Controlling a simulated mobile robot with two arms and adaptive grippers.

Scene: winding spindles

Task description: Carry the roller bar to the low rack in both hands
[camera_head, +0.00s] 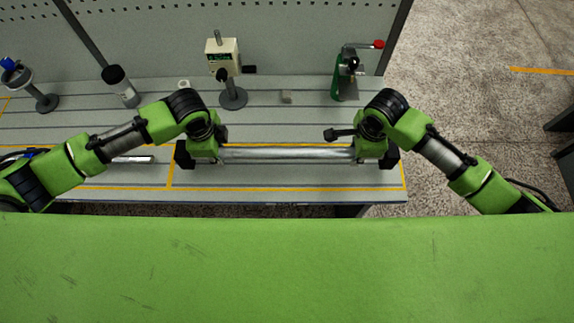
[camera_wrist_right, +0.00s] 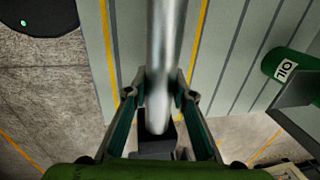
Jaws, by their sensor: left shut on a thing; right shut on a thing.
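The roller bar (camera_head: 285,154) is a shiny metal cylinder lying left to right over the grey bench (camera_head: 290,197), inside a yellow-outlined area. In the head view my left gripper (camera_head: 200,152) is at the bar's left end and my right gripper (camera_head: 368,152) is at its right end. Both are shut on the bar. In the right wrist view the bar (camera_wrist_right: 167,50) runs between the fingers of my right gripper (camera_wrist_right: 158,98), with a dark block below its near end. Whether the bar touches its supports is hidden. I cannot make out the low rack.
A blue-topped stand (camera_head: 30,88) is at the far left. Speckled floor (camera_head: 470,90) is open to the right.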

